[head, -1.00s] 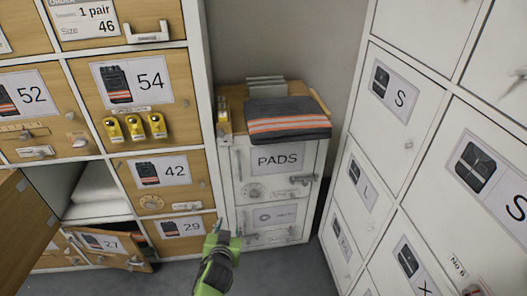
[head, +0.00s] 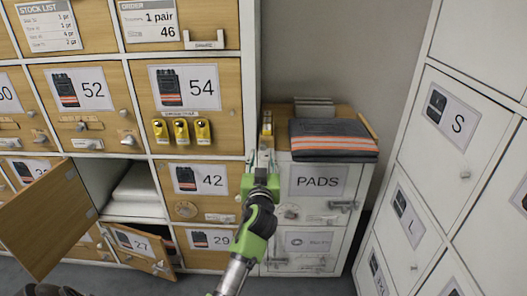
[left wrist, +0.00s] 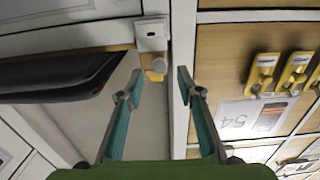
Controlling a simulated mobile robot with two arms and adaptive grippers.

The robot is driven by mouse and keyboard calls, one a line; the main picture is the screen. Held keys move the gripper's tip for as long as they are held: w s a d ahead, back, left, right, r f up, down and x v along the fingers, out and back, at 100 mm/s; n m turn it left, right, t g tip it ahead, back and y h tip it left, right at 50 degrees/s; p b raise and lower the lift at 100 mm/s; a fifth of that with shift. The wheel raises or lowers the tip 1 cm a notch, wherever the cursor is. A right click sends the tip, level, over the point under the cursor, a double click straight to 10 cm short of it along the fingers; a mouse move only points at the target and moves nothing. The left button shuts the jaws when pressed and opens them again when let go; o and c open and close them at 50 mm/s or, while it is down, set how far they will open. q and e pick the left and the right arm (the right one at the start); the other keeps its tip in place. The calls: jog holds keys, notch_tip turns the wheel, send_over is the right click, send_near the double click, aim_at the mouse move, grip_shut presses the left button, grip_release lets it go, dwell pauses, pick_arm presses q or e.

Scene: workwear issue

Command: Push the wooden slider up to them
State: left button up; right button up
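A thin wooden bar (head: 368,124) lies at the right end of the folded dark garment with orange stripes (head: 333,141) on top of the white PADS cabinet (head: 318,210); I cannot tell for sure that it is the slider. Several thin grey items (head: 314,106) stand behind the garment. My left gripper (head: 262,156) is open in front of the cabinet's left edge, partly hiding small yellow and wooden parts there. In the left wrist view its fingers (left wrist: 153,90) are apart, with a yellow piece (left wrist: 156,69) and a white block (left wrist: 152,36) beyond them. My right gripper is not in view.
Wooden lockers with numbered labels (head: 187,88) rise on the left, yellow padlocks (head: 181,131) on one. A wooden door (head: 45,218) stands wide open and door 27 (head: 140,247) is ajar. White lockers (head: 452,128) stand on the right.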

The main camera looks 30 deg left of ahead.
aim_at(263, 149)
pick_arm(q)
jog(key=shift+x, duration=2.25)
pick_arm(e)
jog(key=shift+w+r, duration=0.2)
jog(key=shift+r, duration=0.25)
pick_arm(q)
jog(key=shift+d, duration=0.1)
grip_shut()
jog(key=shift+w+d+f+b, duration=0.1)
jog(key=shift+b, duration=0.2)
jog(key=shift+w+d+b, duration=0.35)
jog(key=shift+d+b, duration=0.05)
jog(key=shift+d, duration=0.2)
jog(key=shift+w+d+b, duration=0.35)
jog(key=shift+d+b, duration=0.05)
jog(key=shift+d, duration=0.15)
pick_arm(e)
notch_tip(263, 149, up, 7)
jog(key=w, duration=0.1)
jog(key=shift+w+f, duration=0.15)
pick_arm(q)
grip_release()
